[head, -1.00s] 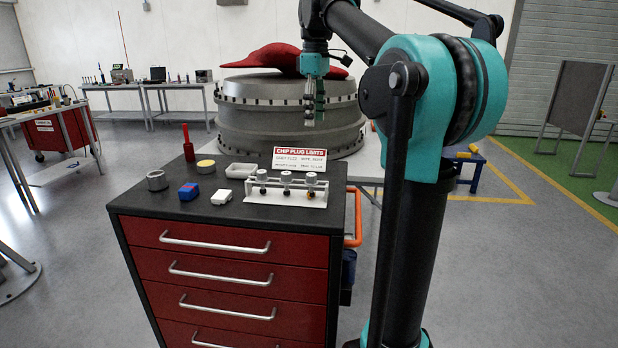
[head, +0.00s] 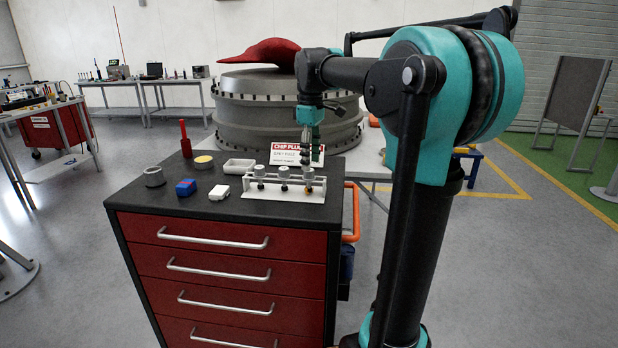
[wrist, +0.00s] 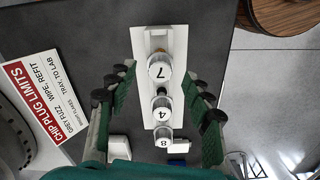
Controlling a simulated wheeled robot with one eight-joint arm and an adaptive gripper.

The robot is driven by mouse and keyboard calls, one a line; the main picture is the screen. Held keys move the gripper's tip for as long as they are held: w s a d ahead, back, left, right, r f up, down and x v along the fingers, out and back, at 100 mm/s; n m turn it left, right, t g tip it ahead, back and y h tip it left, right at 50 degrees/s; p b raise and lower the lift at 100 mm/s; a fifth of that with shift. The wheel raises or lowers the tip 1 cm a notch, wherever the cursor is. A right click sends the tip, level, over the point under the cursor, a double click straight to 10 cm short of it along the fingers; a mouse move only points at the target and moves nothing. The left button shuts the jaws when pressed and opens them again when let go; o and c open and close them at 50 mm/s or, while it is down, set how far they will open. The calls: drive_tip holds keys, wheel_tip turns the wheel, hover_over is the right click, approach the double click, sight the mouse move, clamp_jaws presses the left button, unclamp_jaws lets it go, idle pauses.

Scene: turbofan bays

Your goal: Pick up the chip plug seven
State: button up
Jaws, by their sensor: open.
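Chip plug seven (wrist: 160,70) has a white round top marked 7. It stands upright at one end of a white rack (wrist: 147,40), in line with plug four (wrist: 161,108) and plug eight (wrist: 163,137). In the head view, plug seven (head: 307,179) is the rightmost of three on the rack (head: 270,191). My gripper (head: 311,157) is open, pointing down above the right end of the rack. In the wrist view, the green fingers of my gripper (wrist: 160,92) spread either side of the plug row, with nothing between them held.
The "Chip plug limits" sign (head: 292,147) stands just behind the rack, partly hidden by my gripper. A white tray (head: 238,166), white block (head: 219,192), blue-and-red block (head: 186,188), grey ring (head: 154,177), yellow-topped tin (head: 203,162) and red-handled tool (head: 185,140) share the black cart top (head: 215,209).

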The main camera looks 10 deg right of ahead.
sight(309, 180)
drive_tip(key=shift+a+f, duration=0.1)
drive_tip(key=shift+f, duration=1.6)
clamp_jaws()
